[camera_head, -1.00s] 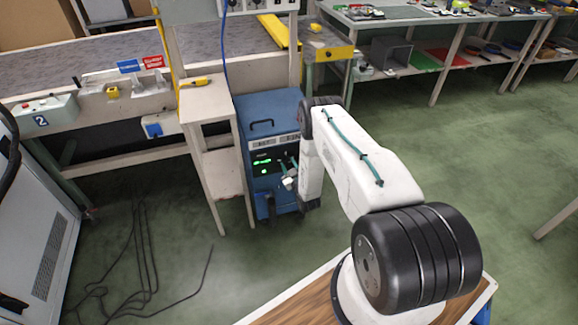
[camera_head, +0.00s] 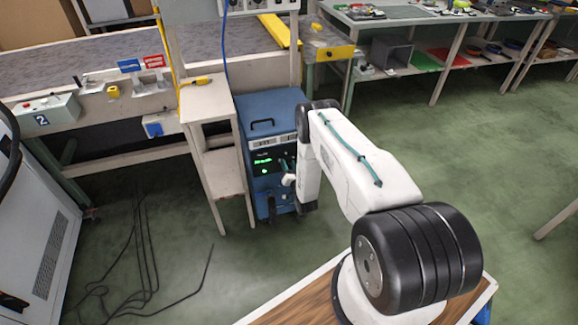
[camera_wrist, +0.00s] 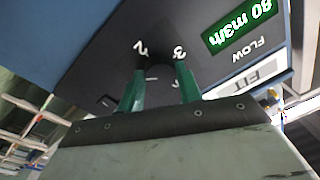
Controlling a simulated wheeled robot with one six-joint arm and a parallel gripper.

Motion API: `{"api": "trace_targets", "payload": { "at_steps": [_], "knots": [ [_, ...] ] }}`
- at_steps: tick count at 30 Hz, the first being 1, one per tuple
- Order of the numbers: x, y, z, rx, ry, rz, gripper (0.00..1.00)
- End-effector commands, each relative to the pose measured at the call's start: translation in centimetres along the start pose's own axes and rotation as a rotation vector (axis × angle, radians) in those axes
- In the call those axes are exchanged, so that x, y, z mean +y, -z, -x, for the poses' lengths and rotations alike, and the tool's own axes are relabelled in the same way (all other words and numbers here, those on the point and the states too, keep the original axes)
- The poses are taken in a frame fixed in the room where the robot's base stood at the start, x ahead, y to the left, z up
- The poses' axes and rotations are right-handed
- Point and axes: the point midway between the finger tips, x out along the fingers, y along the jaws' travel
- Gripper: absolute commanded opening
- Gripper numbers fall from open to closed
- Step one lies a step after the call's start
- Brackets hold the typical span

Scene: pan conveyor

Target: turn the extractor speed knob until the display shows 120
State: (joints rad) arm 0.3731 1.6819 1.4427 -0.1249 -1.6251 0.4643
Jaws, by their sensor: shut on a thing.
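The blue extractor unit (camera_head: 283,107) stands on the floor beside a narrow wooden stand. Its green display (camera_head: 262,161) is lit but too small to read from the head camera. In the wrist view the display (camera_wrist: 240,26) appears upside down and reads 80 m3/h, beside the word FLOW. The numbers 2 and 3 show on the dark panel around the knob. My gripper (camera_wrist: 160,74) has its two green fingers at the panel, shut on the speed knob (camera_wrist: 159,73), which is mostly hidden between them. The gripper also shows in the head view (camera_head: 287,174).
The wooden stand (camera_head: 208,103) is close on the unit's left, with a yellow tool on top. A conveyor (camera_head: 90,63) runs behind. Black cables (camera_head: 143,240) lie on the floor at left. The floor right of my arm is open.

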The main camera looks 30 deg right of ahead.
Motion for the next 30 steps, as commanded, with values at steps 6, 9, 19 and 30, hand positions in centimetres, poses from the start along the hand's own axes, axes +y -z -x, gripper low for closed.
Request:
{"api": "trace_targets", "payload": {
  "at_steps": [6, 9, 19, 30],
  "knots": [
    [-0.09, -0.18, 0.10, 0.000, -0.002, -0.059, 0.12],
    [-0.09, -0.18, 0.11, 0.001, -0.002, -0.071, 0.12],
    [-0.09, -0.19, 0.12, 0.001, -0.003, -0.076, 0.12],
    [-0.06, -0.10, 0.06, 0.003, -0.003, -0.075, 0.57]
  ]
}}
